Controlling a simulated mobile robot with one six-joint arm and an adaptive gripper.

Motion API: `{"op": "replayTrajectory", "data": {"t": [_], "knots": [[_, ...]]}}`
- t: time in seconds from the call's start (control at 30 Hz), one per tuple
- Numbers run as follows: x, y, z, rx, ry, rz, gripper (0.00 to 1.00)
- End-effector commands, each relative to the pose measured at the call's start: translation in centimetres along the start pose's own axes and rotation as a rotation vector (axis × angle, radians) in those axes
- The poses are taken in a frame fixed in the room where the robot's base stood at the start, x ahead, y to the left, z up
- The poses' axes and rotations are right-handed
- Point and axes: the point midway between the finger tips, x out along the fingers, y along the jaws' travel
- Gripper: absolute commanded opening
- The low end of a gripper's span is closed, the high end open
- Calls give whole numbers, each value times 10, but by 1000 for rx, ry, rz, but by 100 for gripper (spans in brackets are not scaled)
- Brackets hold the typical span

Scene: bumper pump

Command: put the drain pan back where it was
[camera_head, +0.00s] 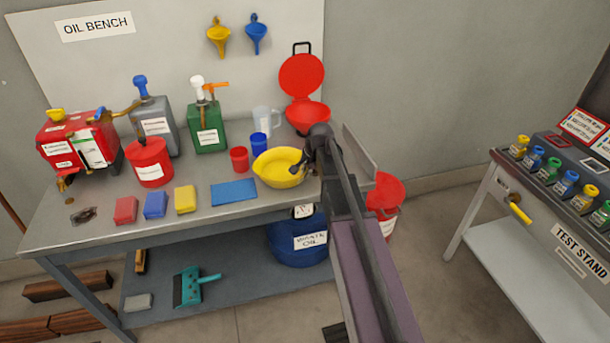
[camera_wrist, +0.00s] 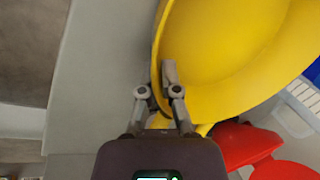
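The drain pan, a round yellow pan (camera_head: 280,170), is at the right part of the oil bench. It fills the upper right of the wrist view (camera_wrist: 235,50). My gripper (camera_head: 303,167) is at the pan's right side. In the wrist view my gripper (camera_wrist: 160,80) straddles the near rim, one finger inside the pan and the other outside, its tip hidden by the rim. The fingers look closed on the rim. I cannot tell whether the pan touches the bench top.
Red (camera_head: 239,159) and blue (camera_head: 259,145) cups, a clear jug (camera_head: 267,122) and a red lidded container (camera_head: 307,112) stand close behind the pan. A blue mat (camera_head: 233,191) lies to its left. A red bucket (camera_head: 385,195) is beyond the bench's right end.

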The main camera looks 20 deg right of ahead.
Motion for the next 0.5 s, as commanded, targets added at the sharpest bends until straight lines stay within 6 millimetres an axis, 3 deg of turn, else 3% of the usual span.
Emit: {"op": "replayTrajectory", "data": {"t": [0.17, 0.3, 0.33, 0.5], "knots": [[3, 1, 0, 0, 0, -1, 0], [2, 0, 0, 0, 0, 0, 39], [2, 0, 0, 0, 0, 0, 43], [2, 0, 0, 0, 0, 0, 43]]}}
